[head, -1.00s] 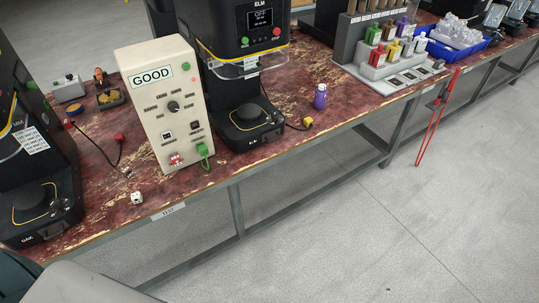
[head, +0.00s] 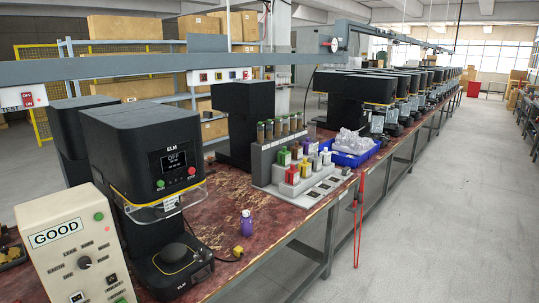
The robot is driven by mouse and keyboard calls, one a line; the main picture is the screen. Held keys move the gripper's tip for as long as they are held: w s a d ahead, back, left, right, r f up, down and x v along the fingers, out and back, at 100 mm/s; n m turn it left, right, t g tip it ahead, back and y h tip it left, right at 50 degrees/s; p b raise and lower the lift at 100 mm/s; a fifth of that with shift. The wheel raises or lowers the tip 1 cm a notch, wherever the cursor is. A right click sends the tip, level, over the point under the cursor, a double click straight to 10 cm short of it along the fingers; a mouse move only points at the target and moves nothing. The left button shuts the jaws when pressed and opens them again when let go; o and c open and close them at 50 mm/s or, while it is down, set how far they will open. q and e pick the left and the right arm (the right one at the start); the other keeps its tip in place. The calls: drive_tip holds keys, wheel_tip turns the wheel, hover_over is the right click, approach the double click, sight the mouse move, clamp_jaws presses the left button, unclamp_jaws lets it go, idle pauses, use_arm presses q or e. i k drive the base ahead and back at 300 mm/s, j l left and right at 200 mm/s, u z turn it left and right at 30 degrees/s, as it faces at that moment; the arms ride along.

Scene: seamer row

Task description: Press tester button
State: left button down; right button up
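The tester is a cream box (head: 75,250) labelled GOOD at the lower left of the head view, standing on the worn red bench. Its front carries a green button (head: 98,216) near the top right corner, a black knob (head: 85,262) in the middle and small switches lower down. Its lowest part is cut off by the frame's bottom edge. Neither of my grippers shows in the head view.
A black ELM seamer (head: 140,170) stands right beside the tester. A purple bottle (head: 246,224) and a yellow connector (head: 237,251) lie in front. A grey rack (head: 262,165) and a blue tray (head: 357,157) stand farther along. The aisle at right is clear.

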sight(99, 217)
drive_tip(key=u, duration=1.35)
